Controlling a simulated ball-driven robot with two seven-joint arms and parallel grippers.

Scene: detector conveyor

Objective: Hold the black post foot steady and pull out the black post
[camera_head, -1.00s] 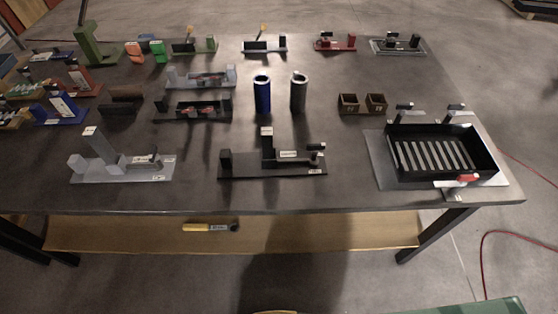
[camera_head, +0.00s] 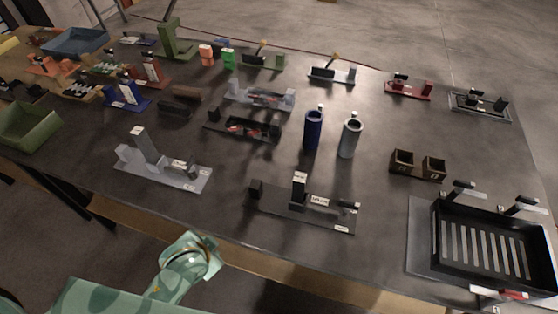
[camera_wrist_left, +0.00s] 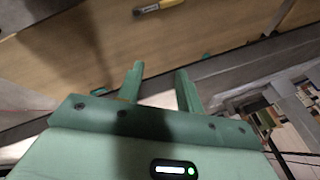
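The black post (camera_head: 299,188) stands upright with a white label on top, on the black post foot (camera_head: 325,215), a flat plate near the table's front edge in the head view. A small black block stands at the foot's left end, and a labelled low part lies right of the post. My left gripper (camera_wrist_left: 158,85) shows in the left wrist view with its two green fingers apart and nothing between them. It is away from the post. My left arm shows at the bottom of the head view. My right gripper is not in view.
A grey fixture (camera_head: 165,172) stands left of the foot. A black slotted tray (camera_head: 485,245) is at the right. Blue (camera_head: 313,130) and grey (camera_head: 350,138) cylinders stand behind.

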